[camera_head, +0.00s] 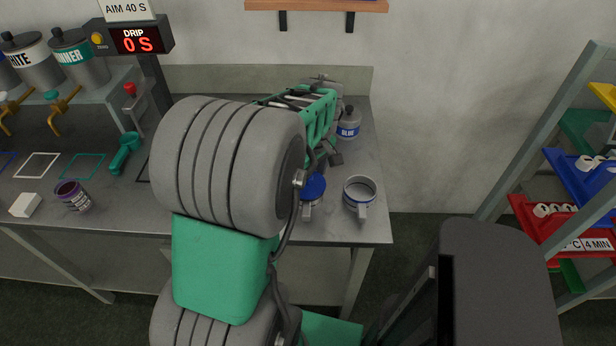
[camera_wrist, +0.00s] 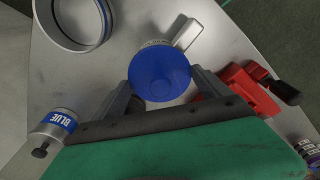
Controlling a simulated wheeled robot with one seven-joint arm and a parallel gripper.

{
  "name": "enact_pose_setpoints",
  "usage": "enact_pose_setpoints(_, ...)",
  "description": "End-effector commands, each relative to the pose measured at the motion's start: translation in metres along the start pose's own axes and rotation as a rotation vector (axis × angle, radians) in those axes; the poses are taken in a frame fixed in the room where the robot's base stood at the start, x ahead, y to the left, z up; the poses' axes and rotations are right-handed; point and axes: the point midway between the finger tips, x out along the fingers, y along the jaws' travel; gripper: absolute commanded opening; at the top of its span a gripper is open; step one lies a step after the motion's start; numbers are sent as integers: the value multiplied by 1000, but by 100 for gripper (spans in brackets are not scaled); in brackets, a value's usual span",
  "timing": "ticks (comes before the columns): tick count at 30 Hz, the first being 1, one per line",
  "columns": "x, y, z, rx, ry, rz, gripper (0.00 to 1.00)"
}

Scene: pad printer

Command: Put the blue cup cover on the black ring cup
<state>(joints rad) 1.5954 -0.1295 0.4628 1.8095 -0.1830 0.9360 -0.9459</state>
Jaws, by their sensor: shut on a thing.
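The blue cup cover (camera_wrist: 160,70) sits between the two fingers of my gripper (camera_wrist: 162,84), which is shut on it. The cover also shows in the head view (camera_head: 314,187), beside my arm. A grey cup with a pale handle (camera_wrist: 187,34) is directly under the cover, mostly hidden; its handle shows in the head view (camera_head: 307,211). Its ring colour is hidden, and I cannot tell whether the cover touches its rim. An open grey cup (camera_head: 360,193) stands just to the right; in the wrist view (camera_wrist: 64,40) it shows a dark blue band.
A BLUE-labelled bottle (camera_head: 348,124) stands behind the cups. A red device with a black handle (camera_wrist: 240,94) lies close to the right finger. The bench (camera_head: 372,226) ends just right of the open cup.

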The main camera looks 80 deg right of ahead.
Motion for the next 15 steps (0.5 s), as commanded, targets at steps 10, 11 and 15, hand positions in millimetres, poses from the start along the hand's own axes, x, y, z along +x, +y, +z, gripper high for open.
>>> enact_pose_setpoints(10, 3, 0, 0, 0, 0, 0, 48)
enact_pose_setpoints(11, 3, 0, 0, 0, 0, 0, 48)
enact_pose_setpoints(15, 3, 0, 0, 0, 0, 0, 96)
